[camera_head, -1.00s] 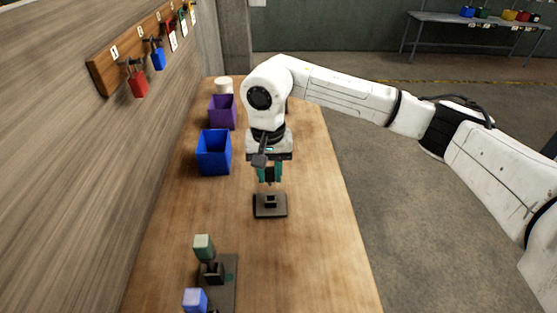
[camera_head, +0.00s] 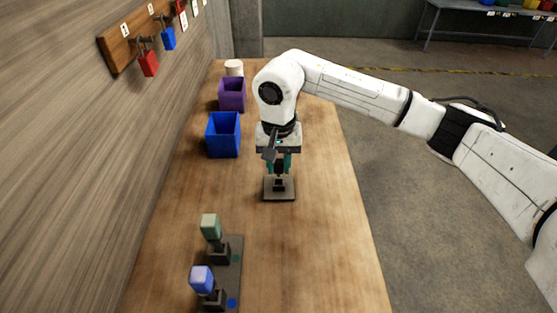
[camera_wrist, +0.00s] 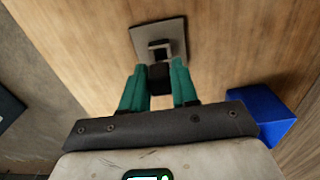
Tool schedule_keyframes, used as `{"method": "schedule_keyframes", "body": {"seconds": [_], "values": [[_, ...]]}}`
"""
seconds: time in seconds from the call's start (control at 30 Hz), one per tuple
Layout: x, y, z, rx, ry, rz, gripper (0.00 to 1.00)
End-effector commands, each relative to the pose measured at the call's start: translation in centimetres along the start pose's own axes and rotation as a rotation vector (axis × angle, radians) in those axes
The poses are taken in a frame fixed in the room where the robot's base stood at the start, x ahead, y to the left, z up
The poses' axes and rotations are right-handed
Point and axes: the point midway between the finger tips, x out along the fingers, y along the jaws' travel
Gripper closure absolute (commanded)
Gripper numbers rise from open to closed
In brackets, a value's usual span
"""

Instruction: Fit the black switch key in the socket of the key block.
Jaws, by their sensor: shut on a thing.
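My gripper (camera_head: 279,168) points down over the table, its teal fingers shut on the black switch key (camera_wrist: 160,73). The key block (camera_head: 279,195) is a flat grey plate with a dark raised socket in its middle, directly below my gripper. In the wrist view the key block (camera_wrist: 171,30) lies just beyond the fingertips, and the square socket (camera_wrist: 161,50) shows a pale opening. The key's end appears at the socket's near edge in that view. I cannot tell whether the key touches or enters the socket; the fingers hide part of it.
A dark plate at the front left bears a green-topped key (camera_head: 210,227) and a blue-topped key (camera_head: 202,280) in stands. A blue bin (camera_head: 223,135), a purple bin (camera_head: 232,94) and a white cup (camera_head: 233,67) stand behind. Padlocks hang on the left wall. The table's right side is clear.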

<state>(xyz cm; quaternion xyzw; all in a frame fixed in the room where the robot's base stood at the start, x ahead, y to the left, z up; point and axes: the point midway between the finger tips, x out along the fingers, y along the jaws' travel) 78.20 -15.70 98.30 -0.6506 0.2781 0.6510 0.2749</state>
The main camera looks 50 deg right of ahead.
Motion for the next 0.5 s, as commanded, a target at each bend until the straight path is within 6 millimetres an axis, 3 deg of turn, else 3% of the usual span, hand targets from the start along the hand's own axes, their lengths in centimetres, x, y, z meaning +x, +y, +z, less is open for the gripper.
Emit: {"method": "schedule_keyframes", "body": {"seconds": [0.5], "values": [[1.7,0.0,0.0,0.001,0.000,0.000,1.00]]}}
